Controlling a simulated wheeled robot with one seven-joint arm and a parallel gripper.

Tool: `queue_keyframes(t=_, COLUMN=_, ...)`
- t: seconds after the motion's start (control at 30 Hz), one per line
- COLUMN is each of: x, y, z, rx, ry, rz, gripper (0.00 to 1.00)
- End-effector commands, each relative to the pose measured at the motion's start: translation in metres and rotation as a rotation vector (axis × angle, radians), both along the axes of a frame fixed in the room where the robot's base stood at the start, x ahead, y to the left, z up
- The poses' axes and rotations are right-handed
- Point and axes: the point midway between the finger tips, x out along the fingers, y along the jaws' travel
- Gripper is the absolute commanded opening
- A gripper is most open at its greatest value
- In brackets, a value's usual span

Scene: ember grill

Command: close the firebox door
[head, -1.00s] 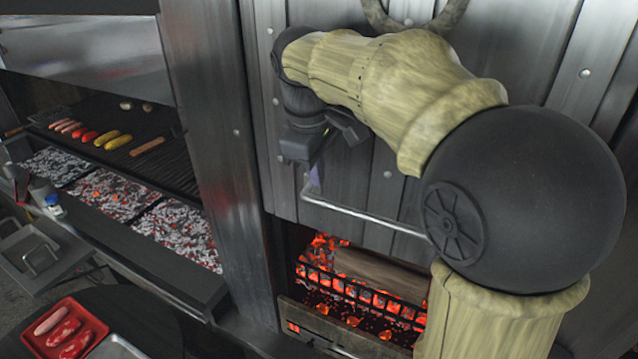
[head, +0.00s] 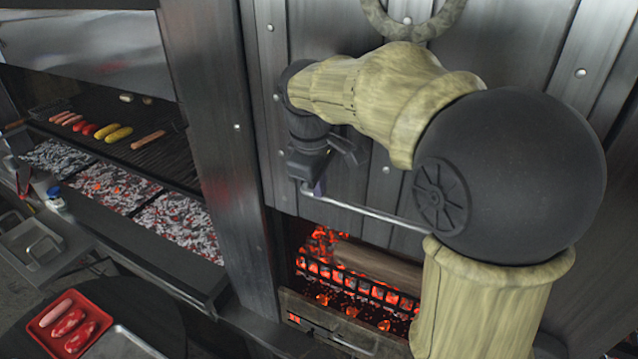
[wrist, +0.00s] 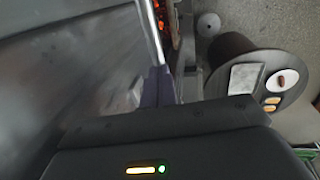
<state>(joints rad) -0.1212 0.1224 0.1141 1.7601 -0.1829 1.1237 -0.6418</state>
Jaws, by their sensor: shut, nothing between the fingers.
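The firebox door (head: 385,190) is a grey metal panel, partly raised, with glowing coals (head: 365,290) and a log showing in the opening below it. A thin bar handle (head: 375,213) runs along its lower part, and the bar also shows in the wrist view (wrist: 150,35). My gripper (head: 319,188) is shut and empty, its fingertips at the left end of the bar. In the wrist view its fingers (wrist: 158,88) are together beside the bar; whether they touch it I cannot tell. My arm hides the door's right side.
A grill (head: 165,160) with sausages and corn over coals stands to the left, past a metal post (head: 225,150). A round dark table with a red tray (head: 42,338) of meat is at lower left. A drawer-like front (head: 340,330) sits below the coals.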

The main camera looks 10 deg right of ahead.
Motion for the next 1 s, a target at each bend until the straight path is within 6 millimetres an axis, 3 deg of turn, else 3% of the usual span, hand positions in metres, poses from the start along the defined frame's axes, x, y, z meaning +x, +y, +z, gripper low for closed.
queue_keyframes(t=0.03, x=-0.002, y=0.0, z=-0.014, rx=-0.001, ry=0.017, rz=-0.001, gripper=0.0)
queue_keyframes(t=0.37, x=-0.004, y=0.0, z=-0.079, rx=-0.003, ry=0.027, rz=-0.003, gripper=0.0)
queue_keyframes(t=1.0, x=-0.004, y=0.0, z=-0.25, rx=-0.002, ry=0.027, rz=-0.003, gripper=0.0)
